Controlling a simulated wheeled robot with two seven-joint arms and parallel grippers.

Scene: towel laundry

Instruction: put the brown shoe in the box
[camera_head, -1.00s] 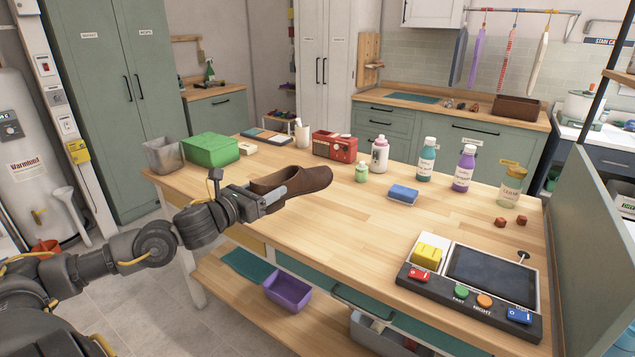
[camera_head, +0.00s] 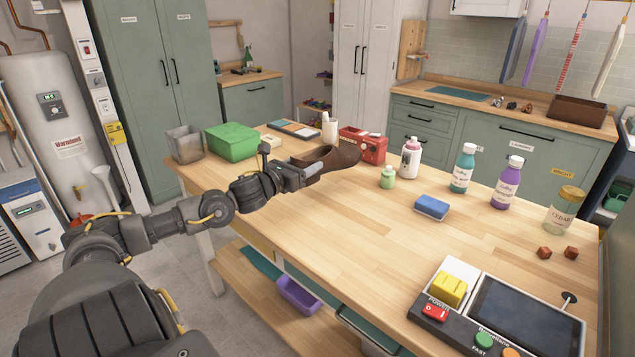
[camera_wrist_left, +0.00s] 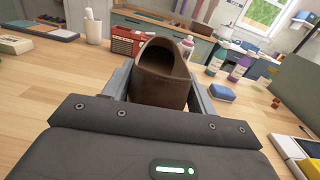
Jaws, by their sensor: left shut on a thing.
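The brown shoe (camera_head: 338,160) is held by my left gripper (camera_head: 302,172) above the wooden table, toe pointing right in the head view. In the left wrist view the shoe (camera_wrist_left: 160,88) sits between the two fingers, its opening facing the camera. My left gripper (camera_wrist_left: 160,95) is shut on it. A green box (camera_head: 232,142) stands at the table's far left, to the left of the shoe; it looks closed on top. A brown open box (camera_head: 582,111) stands on the back counter at right. I cannot tell which box is the task's. My right gripper is not in view.
A clear grey bin (camera_head: 186,146) stands left of the green box. A blue sponge (camera_head: 431,207) lies farther right. The table's front middle is clear.

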